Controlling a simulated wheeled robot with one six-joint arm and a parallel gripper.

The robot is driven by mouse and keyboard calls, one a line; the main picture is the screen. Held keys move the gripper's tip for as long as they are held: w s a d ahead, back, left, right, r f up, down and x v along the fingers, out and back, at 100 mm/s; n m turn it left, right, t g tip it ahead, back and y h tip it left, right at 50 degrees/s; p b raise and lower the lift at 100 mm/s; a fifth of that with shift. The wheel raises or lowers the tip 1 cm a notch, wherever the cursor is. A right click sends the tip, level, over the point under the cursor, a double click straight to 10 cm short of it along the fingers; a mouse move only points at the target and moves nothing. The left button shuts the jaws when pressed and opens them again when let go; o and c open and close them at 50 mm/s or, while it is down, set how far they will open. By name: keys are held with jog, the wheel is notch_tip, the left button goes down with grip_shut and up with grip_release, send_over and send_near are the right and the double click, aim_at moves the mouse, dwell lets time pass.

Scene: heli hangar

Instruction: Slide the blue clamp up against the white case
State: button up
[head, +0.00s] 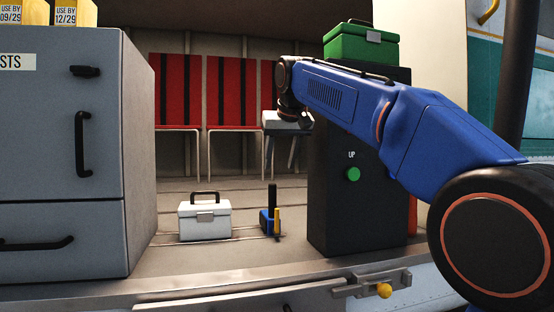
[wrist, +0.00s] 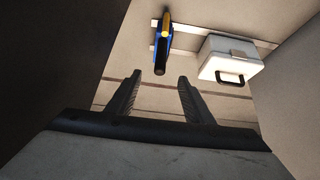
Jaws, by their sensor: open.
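The white case (head: 205,222) stands on the floor with its dark handle up, left of the blue clamp (head: 266,222). The clamp is blue with a yellow part and a dark upright bar, and a clear gap separates it from the case. In the wrist view, the blue clamp (wrist: 159,52) lies ahead of the fingers, and the white case (wrist: 230,60) is to its right. My gripper (wrist: 158,82) is open and empty, with its two dark fingers apart. In the head view the fingers are hard to make out near the end of my arm.
A grey cabinet (head: 70,160) stands at the left and a dark pillar (head: 355,185) with a green button stands right of the clamp. Red seats (head: 233,90) line the back. A ledge with a latch (head: 372,284) runs along the front. Floor between case and clamp is clear.

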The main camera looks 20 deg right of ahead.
aim_at(273, 186)
jog(key=shift+w+r+x, duration=0.1)
jog(key=shift+w+x, duration=0.05)
jog(key=shift+x, duration=2.2)
jog(key=shift+w+r+x, duration=0.1)
jog(key=shift+x, duration=2.3)
jog(key=shift+w+r+x, duration=0.1)
jog(key=shift+w+x, duration=0.05)
jog(key=shift+x, duration=2.2)
grip_shut()
jog(key=shift+a, duration=0.1)
jog(key=a, duration=0.6)
jog(key=shift+a, duration=0.25)
